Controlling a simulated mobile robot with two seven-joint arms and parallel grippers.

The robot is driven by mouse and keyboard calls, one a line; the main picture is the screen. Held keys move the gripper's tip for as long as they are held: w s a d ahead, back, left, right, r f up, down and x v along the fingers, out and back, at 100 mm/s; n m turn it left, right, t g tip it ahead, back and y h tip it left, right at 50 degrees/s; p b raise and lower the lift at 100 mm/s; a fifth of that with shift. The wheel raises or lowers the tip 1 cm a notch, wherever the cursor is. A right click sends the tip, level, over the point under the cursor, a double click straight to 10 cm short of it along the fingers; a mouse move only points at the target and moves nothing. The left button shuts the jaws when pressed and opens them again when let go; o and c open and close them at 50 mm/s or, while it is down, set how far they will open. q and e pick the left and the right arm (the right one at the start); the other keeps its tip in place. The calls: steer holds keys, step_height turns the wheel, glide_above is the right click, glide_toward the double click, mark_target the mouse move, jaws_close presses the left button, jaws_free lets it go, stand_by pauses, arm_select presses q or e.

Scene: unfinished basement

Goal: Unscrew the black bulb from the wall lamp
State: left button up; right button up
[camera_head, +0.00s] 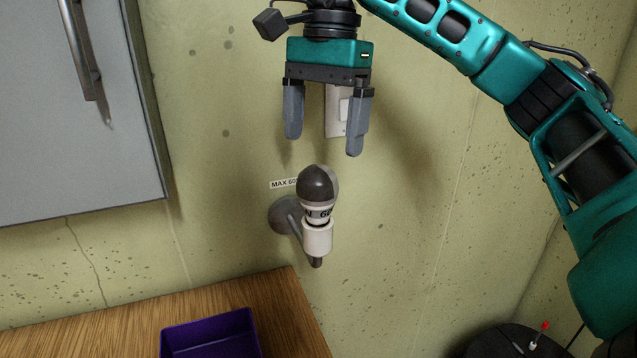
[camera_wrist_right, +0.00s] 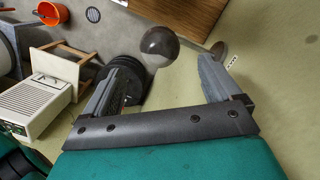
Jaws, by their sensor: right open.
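The black bulb (camera_head: 318,186) stands upright in the white socket (camera_head: 317,238) of the wall lamp, whose round grey base (camera_head: 286,214) is fixed to the wall. A white collar with dark print shows below the dark dome. My right gripper (camera_head: 324,127) is open and empty above the bulb, fingers pointing down, apart from it. In the right wrist view the bulb (camera_wrist_right: 159,46) appears beyond and between the open fingertips (camera_wrist_right: 170,62). My left gripper is in neither view.
A white wall switch (camera_head: 338,112) is behind the right fingers. A grey cabinet (camera_head: 75,120) hangs at left. A wooden table (camera_head: 110,325) with a purple bin (camera_head: 210,335) stands below left. A small "MAX 60" label (camera_head: 284,183) is beside the bulb. Bare wall lies right of the lamp.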

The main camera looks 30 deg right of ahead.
mark_target(320, 165)
steer(key=f, duration=0.2)
steer(key=f+b, duration=0.1)
steer(key=f, duration=0.2)
steer(key=a+f+b, duration=0.1)
steer(key=f, duration=0.2)
steer(key=shift+s+f, duration=0.15)
steer(key=shift+s, duration=0.05)
steer(key=shift+f, duration=0.85)
steer(key=shift+a, duration=0.1)
steer(key=c, duration=1.1)
steer(key=n, duration=0.3)
steer(key=shift+n, duration=0.3)
steer(key=shift+r+n+g+h+p, duration=0.15)
steer(key=shift+n+g+h+p, duration=0.15)
steer(key=shift+n, duration=1.4)
